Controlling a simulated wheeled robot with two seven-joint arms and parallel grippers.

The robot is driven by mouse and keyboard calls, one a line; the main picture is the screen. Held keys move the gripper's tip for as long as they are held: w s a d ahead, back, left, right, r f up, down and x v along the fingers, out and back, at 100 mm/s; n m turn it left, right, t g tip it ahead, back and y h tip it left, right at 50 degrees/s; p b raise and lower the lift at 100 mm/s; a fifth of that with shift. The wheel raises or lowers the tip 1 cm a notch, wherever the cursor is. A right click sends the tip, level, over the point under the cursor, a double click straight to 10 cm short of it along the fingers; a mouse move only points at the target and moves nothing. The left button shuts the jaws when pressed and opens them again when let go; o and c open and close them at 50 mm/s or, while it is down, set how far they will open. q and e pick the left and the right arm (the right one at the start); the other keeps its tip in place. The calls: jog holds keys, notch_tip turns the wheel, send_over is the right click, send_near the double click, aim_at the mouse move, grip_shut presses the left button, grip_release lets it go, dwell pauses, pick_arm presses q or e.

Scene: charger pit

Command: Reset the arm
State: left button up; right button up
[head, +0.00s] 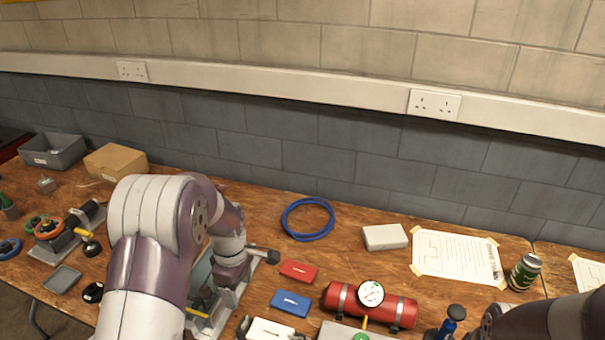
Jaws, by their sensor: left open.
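My left arm (150,265) rises from the bottom left and bends down over the bench. Its wrist and gripper (231,277) are low above a grey fixture with a pale panel, left of the red and blue blocks. The gripper is open; its fingertips are largely hidden by the arm and fixture, and I see nothing held. Part of my right arm (560,318) shows at the bottom right corner, with its gripper out of view.
The wooden bench holds a blue cable coil (308,219), white block (385,237), taped sheet (457,257), green can (525,271), red cylinder with gauge (400,311), red block (299,271), blue block (291,303), cardboard box (116,161) and grey bin (52,151). A wall stands behind.

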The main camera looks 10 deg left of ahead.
pick_arm(q)
jog(key=s+d+r+m, duration=0.2)
jog(key=s+d+m, duration=0.2)
jog(key=s+m, duration=0.2)
jog(key=s+d+r+m+t, duration=0.1)
jog(key=s+d+r+m, duration=0.2)
jog(key=s+m, duration=0.4)
jog(key=d+m, duration=0.1)
jog(key=m, duration=0.3)
jog(key=shift+s+d+r, duration=0.15)
jog(key=shift+s+r, duration=0.1)
jog(key=shift+s, duration=0.05)
jog(key=shift+s, duration=0.1)
dwell(0.6)
